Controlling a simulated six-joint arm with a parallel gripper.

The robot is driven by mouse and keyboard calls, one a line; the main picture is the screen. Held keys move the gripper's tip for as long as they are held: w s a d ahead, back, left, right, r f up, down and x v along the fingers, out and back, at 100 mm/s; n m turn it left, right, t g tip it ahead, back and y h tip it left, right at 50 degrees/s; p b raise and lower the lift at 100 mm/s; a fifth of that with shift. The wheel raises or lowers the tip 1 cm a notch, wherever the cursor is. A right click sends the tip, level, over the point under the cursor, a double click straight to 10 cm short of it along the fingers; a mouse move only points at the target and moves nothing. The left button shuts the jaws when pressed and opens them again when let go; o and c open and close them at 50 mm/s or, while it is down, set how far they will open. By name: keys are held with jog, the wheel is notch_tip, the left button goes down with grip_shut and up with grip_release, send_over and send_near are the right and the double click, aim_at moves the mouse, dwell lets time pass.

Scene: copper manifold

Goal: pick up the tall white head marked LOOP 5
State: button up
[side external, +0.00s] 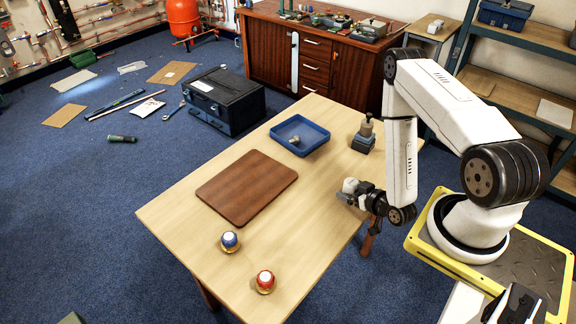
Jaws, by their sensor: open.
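A white rounded head (350,185) shows at my gripper (345,197), near the right edge of the wooden table. It is partly hidden by the gripper, and no LOOP 5 marking can be read. My gripper is low over the table and its jaws are open. I cannot tell whether the head is between the jaws or just behind them. Two other heads stand at the near end of the table: one blue with a white top (229,240), one red with a white top (265,280).
A brown board (246,187) lies on the table (185,215). Behind it is a blue tray (315,137) with a small grey part (294,141). A dark block with a grey fitting (364,134) stands at the back right. The table between board and gripper is clear.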

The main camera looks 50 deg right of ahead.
aim_at(354, 183)
jog(key=c, duration=1.3)
jog(key=shift+c, duration=0.2)
jog(key=shift+r, duration=5)
